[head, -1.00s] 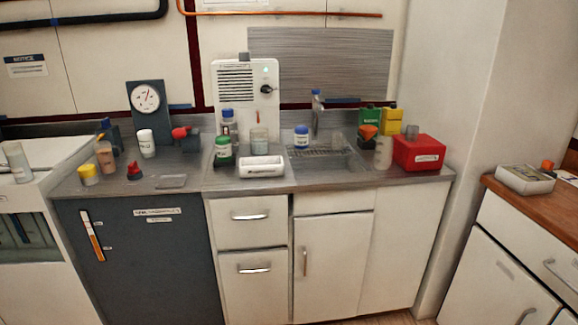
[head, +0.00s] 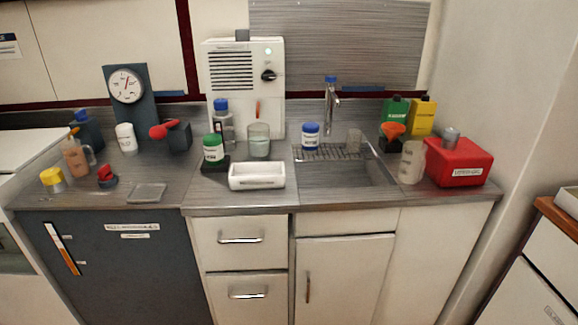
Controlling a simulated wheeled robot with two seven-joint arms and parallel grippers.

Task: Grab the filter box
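Neither of my grippers is in the head view. No label reading "filter" is legible, so I cannot tell for sure which item is the filter box. A white open tray (head: 257,176) with a small label lies at the counter's front middle. All are untouched.
Several jars and a gauge (head: 126,85) crowd the left. The floor is mostly out of view.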

